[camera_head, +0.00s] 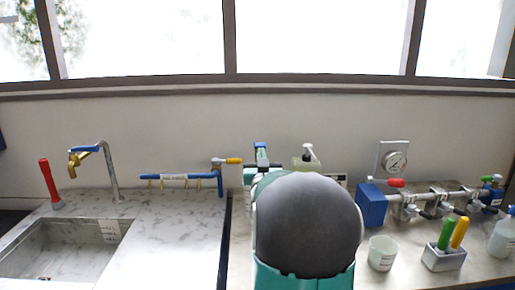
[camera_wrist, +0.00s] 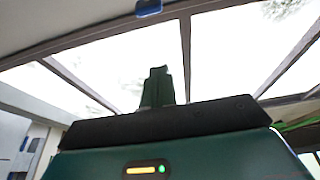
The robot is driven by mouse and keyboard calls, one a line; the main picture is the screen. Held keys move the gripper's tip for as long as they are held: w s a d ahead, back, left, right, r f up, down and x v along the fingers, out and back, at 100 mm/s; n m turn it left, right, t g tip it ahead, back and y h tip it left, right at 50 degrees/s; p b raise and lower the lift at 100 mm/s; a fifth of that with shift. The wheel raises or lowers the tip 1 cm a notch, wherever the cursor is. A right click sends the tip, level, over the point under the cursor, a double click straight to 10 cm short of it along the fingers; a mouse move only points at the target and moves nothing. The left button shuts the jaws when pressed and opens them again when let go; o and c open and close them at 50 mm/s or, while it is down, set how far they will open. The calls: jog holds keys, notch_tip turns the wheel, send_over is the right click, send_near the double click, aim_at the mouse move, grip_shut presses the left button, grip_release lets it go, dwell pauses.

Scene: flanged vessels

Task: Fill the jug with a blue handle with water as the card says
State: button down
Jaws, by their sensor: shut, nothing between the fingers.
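My gripper (camera_wrist: 158,72) shows in the wrist view as dark green fingers closed together, pointing up toward the windows with nothing between them. In the head view my own arm fills the middle and hides part of the counter. I cannot make out a jug with a blue handle in either view. A white cup-like vessel (camera_head: 382,253) with small print stands right of my arm; no blue handle shows on it. A tap (camera_head: 108,170) with a blue lever stands behind the sink (camera_head: 60,248). A small white printed card or label (camera_head: 109,230) is at the sink's back right; its text is unreadable.
A red-handled tool (camera_head: 50,183) stands left of the tap. A blue pipe rail (camera_head: 178,177) runs behind the counter. Marble right of the sink is clear.

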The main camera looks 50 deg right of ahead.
aim_at(259, 144)
jog(key=w+d, duration=0.6)
jog(key=d, duration=0.1)
jog(key=shift+w+d+r, duration=0.1)
jog(key=shift+w, duration=0.1)
jog(key=shift+f, duration=0.45)
